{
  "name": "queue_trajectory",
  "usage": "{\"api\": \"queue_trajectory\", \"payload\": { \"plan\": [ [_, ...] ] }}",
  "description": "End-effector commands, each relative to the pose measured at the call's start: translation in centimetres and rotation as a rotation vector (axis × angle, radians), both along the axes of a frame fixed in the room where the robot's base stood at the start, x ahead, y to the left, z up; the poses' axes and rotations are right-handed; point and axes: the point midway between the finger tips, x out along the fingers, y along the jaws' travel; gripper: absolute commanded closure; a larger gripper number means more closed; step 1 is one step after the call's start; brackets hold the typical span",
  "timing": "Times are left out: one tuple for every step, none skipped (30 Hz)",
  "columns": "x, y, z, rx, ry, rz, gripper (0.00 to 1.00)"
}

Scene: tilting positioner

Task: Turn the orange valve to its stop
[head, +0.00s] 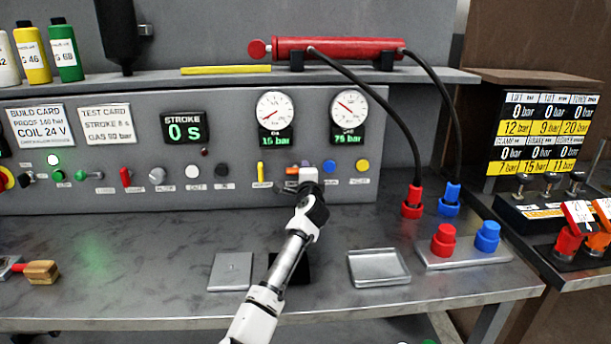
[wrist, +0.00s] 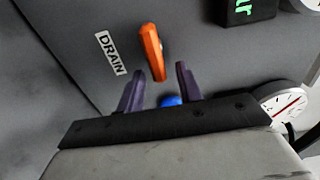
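The orange valve (wrist: 152,52) is a short lever handle on the grey panel, beside a DRAIN label (wrist: 113,53) in the wrist view. In the head view only a small orange part (head: 292,170) shows beside my gripper (head: 303,167). In the wrist view the two purple fingers of my gripper (wrist: 158,75) stand apart. The handle's lower end lies near the gap between their tips. The fingers look open, and I cannot tell whether either touches the handle.
A blue button (wrist: 170,100) shows between the fingers; a yellow lever (head: 261,172) is left of my gripper. Two gauges (head: 275,110) (head: 350,108) above read 15 bar and 75 bar. Metal trays (head: 380,283) and red and blue couplings (head: 443,240) stand on the bench.

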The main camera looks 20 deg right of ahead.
Motion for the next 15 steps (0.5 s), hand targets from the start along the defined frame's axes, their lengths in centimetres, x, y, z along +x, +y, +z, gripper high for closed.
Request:
{"api": "queue_trajectory", "payload": {
  "plan": [
    [0.0, 0.0, 0.0, 0.000, 0.000, 0.000, 0.65],
    [-0.1, 0.0, 0.0, -0.001, 0.000, 0.000, 0.65],
    [-0.2, 0.1, 0.0, -0.001, -0.001, 0.000, 0.65],
    [-0.4, 0.1, 0.0, -0.001, -0.001, -0.001, 0.65],
    [-0.6, 0.2, -0.1, -0.002, 0.000, 0.000, 0.65],
    [-0.9, 0.3, -0.1, -0.002, 0.001, 0.001, 0.65],
    [-1.2, 0.4, -0.2, -0.002, 0.000, 0.000, 0.65],
    [-1.5, 0.5, -0.2, -0.001, -0.001, 0.000, 0.65],
    [-2.1, 0.6, -0.2, -0.002, 0.000, 0.000, 0.65],
    [-2.5, 0.7, -0.2, -0.002, -0.001, -0.001, 0.65],
    [-2.9, 0.9, -0.2, -0.003, 0.000, -0.001, 0.65],
    [-3.6, 1.1, -0.3, -0.002, 0.000, 0.000, 0.65],
    [-4.1, 1.2, -0.3, -0.003, 0.000, -0.001, 0.65],
    [-4.6, 1.3, -0.3, -0.004, 0.000, -0.001, 0.65],
    [-5.2, 1.5, -0.3, -0.003, 0.000, -0.001, 0.65]
  ]
}}
